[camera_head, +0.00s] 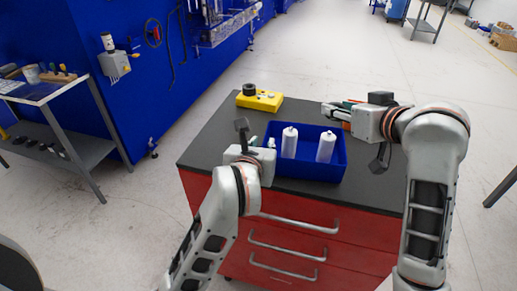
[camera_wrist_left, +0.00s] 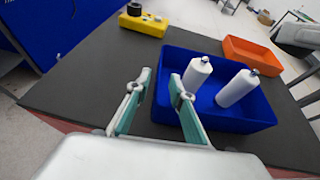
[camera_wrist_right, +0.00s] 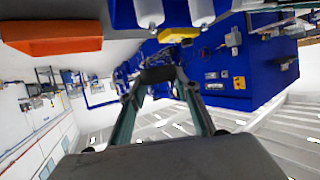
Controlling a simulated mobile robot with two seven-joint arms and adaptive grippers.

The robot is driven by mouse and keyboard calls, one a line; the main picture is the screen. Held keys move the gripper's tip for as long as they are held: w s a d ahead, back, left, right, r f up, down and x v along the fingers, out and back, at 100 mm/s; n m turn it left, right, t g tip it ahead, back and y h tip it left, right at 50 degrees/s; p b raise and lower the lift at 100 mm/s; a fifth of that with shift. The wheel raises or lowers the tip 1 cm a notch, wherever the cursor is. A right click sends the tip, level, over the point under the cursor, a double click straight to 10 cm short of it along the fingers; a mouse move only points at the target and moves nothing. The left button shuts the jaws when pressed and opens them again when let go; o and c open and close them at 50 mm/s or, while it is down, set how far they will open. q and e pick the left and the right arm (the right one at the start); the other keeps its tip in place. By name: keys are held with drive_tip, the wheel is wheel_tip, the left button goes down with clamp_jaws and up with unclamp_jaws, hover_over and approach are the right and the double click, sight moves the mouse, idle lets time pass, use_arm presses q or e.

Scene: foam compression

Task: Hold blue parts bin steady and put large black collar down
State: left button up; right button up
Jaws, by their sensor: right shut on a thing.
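The blue parts bin (camera_head: 310,170) stands on the dark tabletop with two white bottles (camera_head: 289,142) (camera_head: 326,147) upright in it. My left gripper (camera_head: 257,143) is at the bin's left side. In the left wrist view its teal fingers (camera_wrist_left: 160,76) are apart, with the bin's left wall between them and the right finger over the bin's inside. My right gripper (camera_head: 328,110) is above the back right of the bin. In the right wrist view its fingers close on a black piece, seemingly the large black collar (camera_wrist_right: 156,74); its full shape is hidden.
A yellow block (camera_head: 266,101) with a black ring (camera_head: 249,89) on it stands at the table's back left. An orange bin (camera_wrist_left: 252,54) stands beyond the blue bin, mostly hidden by my right gripper in the head view. The tabletop's left part is clear.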

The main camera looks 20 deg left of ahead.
sight(265, 138)
use_arm(q)
drive_tip(key=shift+x, duration=3.1)
clamp_jaws()
